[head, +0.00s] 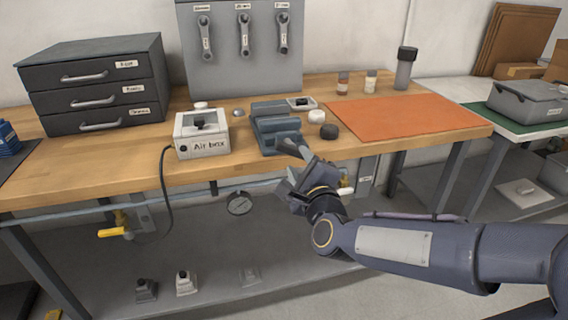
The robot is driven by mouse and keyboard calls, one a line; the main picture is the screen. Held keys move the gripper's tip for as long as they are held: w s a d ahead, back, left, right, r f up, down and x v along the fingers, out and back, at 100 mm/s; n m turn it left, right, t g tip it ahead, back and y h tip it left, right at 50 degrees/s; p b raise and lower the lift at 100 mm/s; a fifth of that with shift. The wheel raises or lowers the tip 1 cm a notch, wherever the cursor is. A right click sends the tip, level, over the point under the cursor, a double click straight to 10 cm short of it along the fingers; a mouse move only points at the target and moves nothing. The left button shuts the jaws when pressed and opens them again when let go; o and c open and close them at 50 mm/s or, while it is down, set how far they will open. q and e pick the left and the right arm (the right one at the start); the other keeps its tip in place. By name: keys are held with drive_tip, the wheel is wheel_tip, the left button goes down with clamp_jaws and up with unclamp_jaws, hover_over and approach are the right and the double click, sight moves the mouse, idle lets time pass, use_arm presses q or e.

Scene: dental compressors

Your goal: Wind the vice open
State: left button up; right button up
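The blue-grey vice (270,125) stands on the wooden workbench near its front edge. Its jaws face each other, and any gap between them is too small to judge. My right gripper (298,168) reaches up from the lower right to the front of the vice, just off the bench edge. A grey bar-like part runs between the vice front and the gripper, where the handle would be. The gripper covers this area, so I cannot tell whether its fingers are closed on the handle. My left gripper is out of view.
The Air box (202,136) with its black cable stands left of the vice. A white cap (316,116) and a dark knob (329,131) sit close on its right. An orange mat (405,118) lies farther right. A pressure gauge (239,203) hangs below the bench edge.

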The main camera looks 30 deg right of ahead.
sight(293, 153)
drive_tip(key=x, duration=0.5)
drive_tip(key=shift+w, duration=0.45)
drive_tip(key=c, duration=0.8)
